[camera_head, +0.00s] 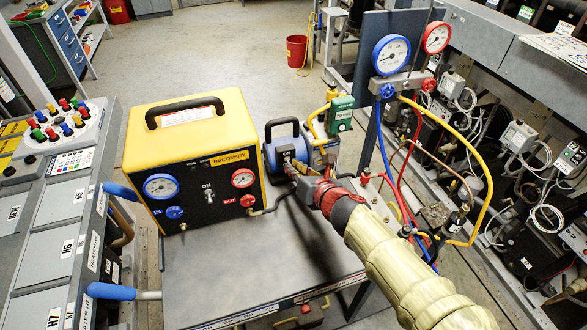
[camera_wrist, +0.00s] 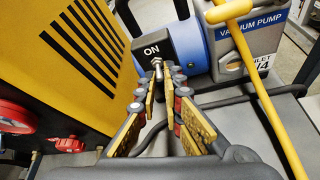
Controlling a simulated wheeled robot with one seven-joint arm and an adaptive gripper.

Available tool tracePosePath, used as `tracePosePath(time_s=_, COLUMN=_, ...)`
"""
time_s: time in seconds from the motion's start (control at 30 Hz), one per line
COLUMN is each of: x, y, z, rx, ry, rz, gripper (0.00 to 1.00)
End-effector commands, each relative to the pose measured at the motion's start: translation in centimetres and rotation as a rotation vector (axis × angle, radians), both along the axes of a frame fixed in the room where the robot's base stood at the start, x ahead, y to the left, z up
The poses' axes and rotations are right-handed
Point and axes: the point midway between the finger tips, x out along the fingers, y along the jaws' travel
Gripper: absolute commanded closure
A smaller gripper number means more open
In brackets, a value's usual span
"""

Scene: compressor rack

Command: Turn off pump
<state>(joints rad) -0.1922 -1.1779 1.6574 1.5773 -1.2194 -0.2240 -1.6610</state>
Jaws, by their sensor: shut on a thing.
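The vacuum pump (camera_head: 276,155) is blue with a black handle and stands on the grey cart, right of the yellow recovery unit. In the wrist view the pump (camera_wrist: 193,45) shows its "VACUUM PUMP" side label and a black switch box (camera_wrist: 150,50) marked "ON". A metal toggle switch (camera_wrist: 158,66) sticks out below that label. My gripper (camera_wrist: 160,80) is shut on the toggle switch, with the fingertips on both sides of it. In the head view my gripper (camera_head: 296,174) reaches in from the right and hides the switch. I cannot tell which way the toggle is tipped.
The yellow recovery unit (camera_head: 187,130), with its own "ON" switch and gauges, stands close on the left. A yellow hose (camera_wrist: 248,75) passes on the right in the wrist view. The gauge manifold (camera_head: 402,84) and its hoses rise behind my arm.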

Motion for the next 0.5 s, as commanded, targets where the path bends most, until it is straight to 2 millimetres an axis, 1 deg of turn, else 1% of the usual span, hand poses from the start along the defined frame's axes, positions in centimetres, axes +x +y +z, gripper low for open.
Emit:
tracePosePath(time_s=0.37, x=0.00, y=0.03, z=0.08, rx=0.001, ry=-0.002, rz=0.000, gripper=1.00)
tracePosePath(time_s=0.4, x=-0.01, y=0.03, z=0.07, rx=0.001, ry=-0.002, rz=0.000, gripper=0.89)
tracePosePath(time_s=0.5, x=-0.01, y=0.03, z=0.07, rx=0.001, ry=-0.002, rz=0.000, gripper=0.84)
